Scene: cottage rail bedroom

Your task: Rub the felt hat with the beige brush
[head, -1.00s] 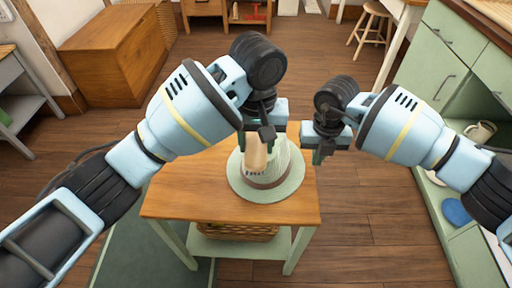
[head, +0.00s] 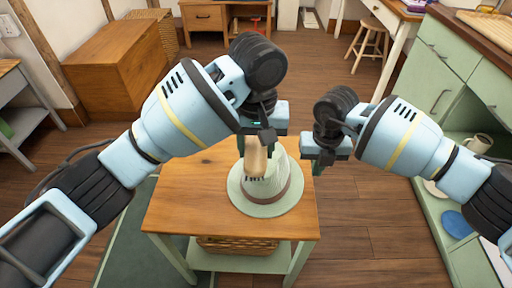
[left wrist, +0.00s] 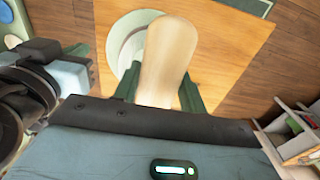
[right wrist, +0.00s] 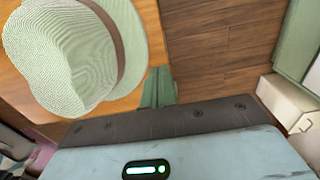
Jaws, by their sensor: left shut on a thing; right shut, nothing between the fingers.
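The pale green felt hat (head: 281,199) with a brown band sits on the small wooden table. It also shows in the left wrist view (left wrist: 122,48) and large in the right wrist view (right wrist: 55,55). My left gripper (head: 257,142) is shut on the beige brush (head: 255,160), which hangs down at the left of the hat's crown. The brush (left wrist: 167,55) shows between the fingers in the left wrist view. I cannot tell whether its dark bristles touch the hat. My right gripper (head: 319,163) is shut and empty, to the right of the hat; its fingers (right wrist: 157,88) are together.
The table top (head: 175,205) is bare around the hat. A wicker basket (head: 237,245) sits on the shelf below. A wooden chest (head: 120,60) stands at the back left, a stool (head: 372,42) at the back right. A green cabinet (head: 435,85) lines the right side.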

